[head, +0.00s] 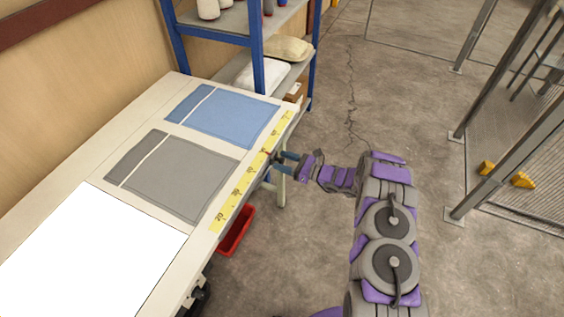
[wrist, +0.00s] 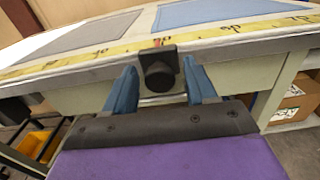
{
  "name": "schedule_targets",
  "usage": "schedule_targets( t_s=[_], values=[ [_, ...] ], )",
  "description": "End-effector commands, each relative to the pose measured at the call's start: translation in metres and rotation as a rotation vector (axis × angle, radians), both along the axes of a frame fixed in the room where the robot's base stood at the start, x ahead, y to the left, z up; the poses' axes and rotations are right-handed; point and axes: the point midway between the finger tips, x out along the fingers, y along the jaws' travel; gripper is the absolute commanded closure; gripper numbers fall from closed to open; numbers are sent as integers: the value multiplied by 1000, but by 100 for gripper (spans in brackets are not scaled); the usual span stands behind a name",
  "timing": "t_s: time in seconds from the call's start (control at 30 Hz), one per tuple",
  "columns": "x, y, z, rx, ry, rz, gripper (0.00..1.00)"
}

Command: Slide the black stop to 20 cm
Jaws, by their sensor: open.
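The black stop (wrist: 158,70) sits on the table's front edge in the wrist view, with a small red mark at its top against the yellow ruler (wrist: 60,62). It stands near 50, between the readable 40 and 60. In the head view the ruler (head: 232,198) runs along the edge, with 20 at the near end and larger numbers away. My gripper (wrist: 161,72) is open, with one blue finger on each side of the stop. I cannot tell whether the fingers touch it. In the head view my gripper (head: 283,161) is at the table edge; the stop is mostly hidden there.
The table (head: 60,212) carries a grey panel (head: 185,180), a blue panel (head: 228,120) and a white sheet (head: 85,255). A red bin (head: 236,232) is under the edge. A blue-framed shelf (head: 262,60) stands behind the far end.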

Motion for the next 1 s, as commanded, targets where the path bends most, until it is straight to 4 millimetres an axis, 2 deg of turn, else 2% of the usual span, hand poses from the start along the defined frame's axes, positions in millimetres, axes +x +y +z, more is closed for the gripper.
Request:
schedule_targets(
  t_s=[0.13,0.43,1.0],
  values=[
    [3,8,0,0,0,-1,44],
    [4,9,0,0,0,-1,44],
    [4,9,1,0,0,-1,98]
  ],
)
